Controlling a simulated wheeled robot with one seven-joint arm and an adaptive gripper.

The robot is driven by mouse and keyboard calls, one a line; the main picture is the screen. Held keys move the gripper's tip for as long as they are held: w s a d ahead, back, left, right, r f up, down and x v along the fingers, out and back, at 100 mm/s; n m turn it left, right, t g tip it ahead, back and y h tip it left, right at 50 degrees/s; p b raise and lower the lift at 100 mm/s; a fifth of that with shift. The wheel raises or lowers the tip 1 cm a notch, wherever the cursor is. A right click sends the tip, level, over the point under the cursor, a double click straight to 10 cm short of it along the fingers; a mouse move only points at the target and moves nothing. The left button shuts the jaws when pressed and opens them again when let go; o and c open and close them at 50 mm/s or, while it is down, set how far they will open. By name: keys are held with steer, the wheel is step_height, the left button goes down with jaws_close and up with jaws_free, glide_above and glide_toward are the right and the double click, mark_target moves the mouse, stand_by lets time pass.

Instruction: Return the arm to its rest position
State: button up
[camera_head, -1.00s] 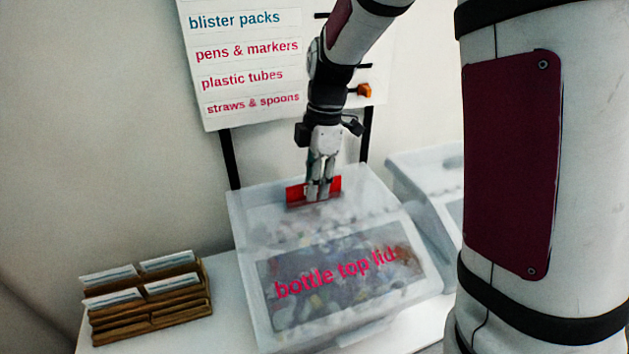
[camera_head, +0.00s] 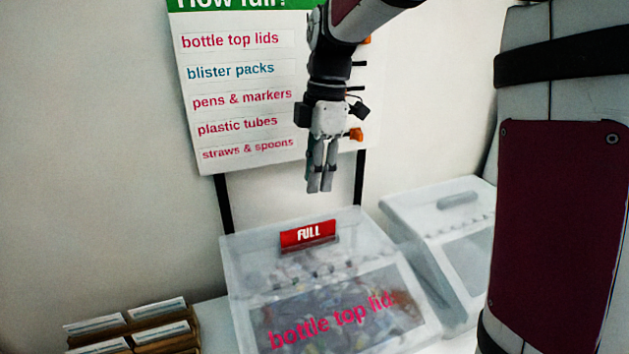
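My gripper (camera_head: 320,185) hangs pointing down above the back of a clear bin, in front of the lower edge of a sign board. Its fingers look close together with nothing between them. The clear bin (camera_head: 236,293) is labelled "bottle top lids" and holds many small pieces. A red sign reading "FULL" (camera_head: 308,235) stands upright on the bin's top towards the back, below the fingertips and apart from them. My arm comes in from the top right.
A board (camera_head: 240,112) headed "How full?" lists several item names, with orange sliders (camera_head: 356,134) at its right edge. A second clear bin (camera_head: 425,205) stands to the right. A wooden card rack (camera_head: 165,338) sits at the lower left.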

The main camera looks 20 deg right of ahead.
steer(key=s+a+m+t+h, duration=0.1)
steer(key=s+m+t, duration=0.4)
steer(key=s+m, duration=1.3)
steer(key=s, duration=0.5)
steer(key=shift+r, duration=0.3)
